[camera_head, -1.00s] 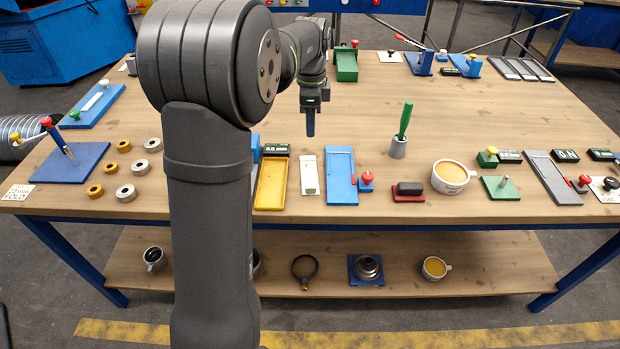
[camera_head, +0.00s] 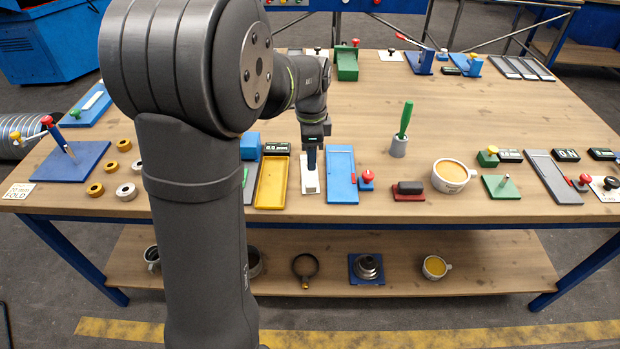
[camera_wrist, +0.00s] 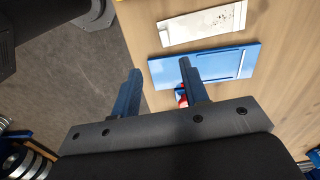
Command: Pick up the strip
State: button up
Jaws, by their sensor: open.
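My gripper (camera_head: 311,165) hangs over a flat white piece (camera_head: 309,184) near the front of the bench. In the wrist view my gripper (camera_wrist: 160,66) is open, with two blue fingers apart and nothing between them. The white piece also shows in the wrist view (camera_wrist: 203,24), with dark specks at one end, beyond the fingertips. A small light strip (camera_head: 92,100) lies on a blue plate at the back left. I cannot tell which of these is the strip, or whether my fingertips touch anything.
A yellow tray (camera_head: 272,183) stands left of the white piece. A blue plate (camera_head: 341,188) lies close to its right, with a red-knobbed block (camera_head: 367,180) beside it. The bench middle is clear.

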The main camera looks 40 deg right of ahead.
send_over(311, 185)
jog(key=f, duration=0.6)
jog(key=shift+s+a, duration=0.25)
jog(key=shift+w+d+f, duration=0.15)
jog(key=shift+f, duration=1.15)
jog(key=shift+w+d+f, duration=0.1)
jog(key=shift+d+f, duration=0.05)
jog(key=shift+f, duration=1.15)
grip_shut()
